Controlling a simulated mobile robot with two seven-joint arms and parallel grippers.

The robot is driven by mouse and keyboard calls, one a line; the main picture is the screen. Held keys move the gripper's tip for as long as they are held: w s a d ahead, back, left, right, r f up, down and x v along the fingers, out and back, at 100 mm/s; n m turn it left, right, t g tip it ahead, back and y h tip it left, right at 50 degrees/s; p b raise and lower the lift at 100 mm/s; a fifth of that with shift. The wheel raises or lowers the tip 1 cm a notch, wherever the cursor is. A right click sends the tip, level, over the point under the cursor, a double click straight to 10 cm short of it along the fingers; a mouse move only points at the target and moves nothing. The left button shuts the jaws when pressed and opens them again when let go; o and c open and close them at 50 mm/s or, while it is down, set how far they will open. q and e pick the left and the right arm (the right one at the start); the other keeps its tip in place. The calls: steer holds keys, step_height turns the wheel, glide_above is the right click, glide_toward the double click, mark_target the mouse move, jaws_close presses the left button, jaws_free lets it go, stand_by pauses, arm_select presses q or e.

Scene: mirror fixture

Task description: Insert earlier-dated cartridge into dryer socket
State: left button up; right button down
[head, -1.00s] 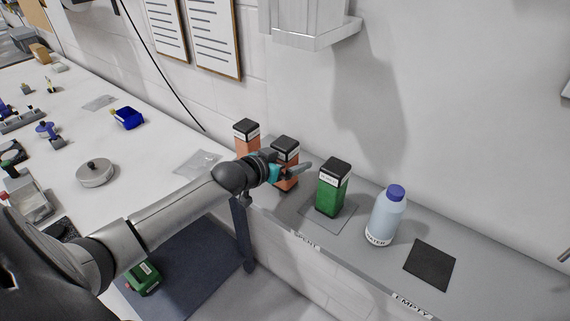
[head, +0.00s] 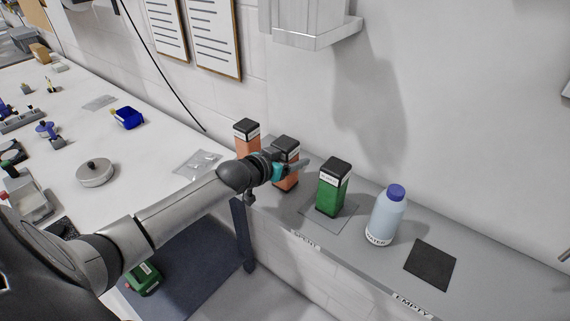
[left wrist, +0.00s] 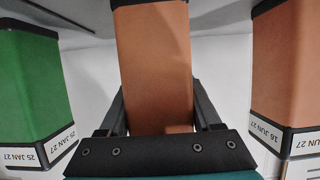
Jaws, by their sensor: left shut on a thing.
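My left gripper (head: 288,170) is shut on the middle orange cartridge (head: 287,185), which has a black cap and stands on the grey shelf. In the left wrist view this orange cartridge (left wrist: 155,65) sits between the fingers; its date label is hidden. Another orange cartridge (head: 247,137) stands behind to the left; in the left wrist view its label (left wrist: 301,142) appears to read 16 JUN 27, inverted. A green cartridge (head: 332,188) stands on a grey pad to the right; its label (left wrist: 50,147) reads 25 JAN 27. No dryer socket can be made out. My right gripper is not in view.
A blue-capped water bottle (head: 386,216) and a dark square pad (head: 430,265) are farther right on the shelf (head: 335,242). A white bench (head: 140,165) with a round metal lid (head: 95,173) is at left. A green object (head: 143,279) lies low beneath my arm.

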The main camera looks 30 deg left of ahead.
arm_select(q)
jaws_close()
steer(key=shift+r, duration=0.2)
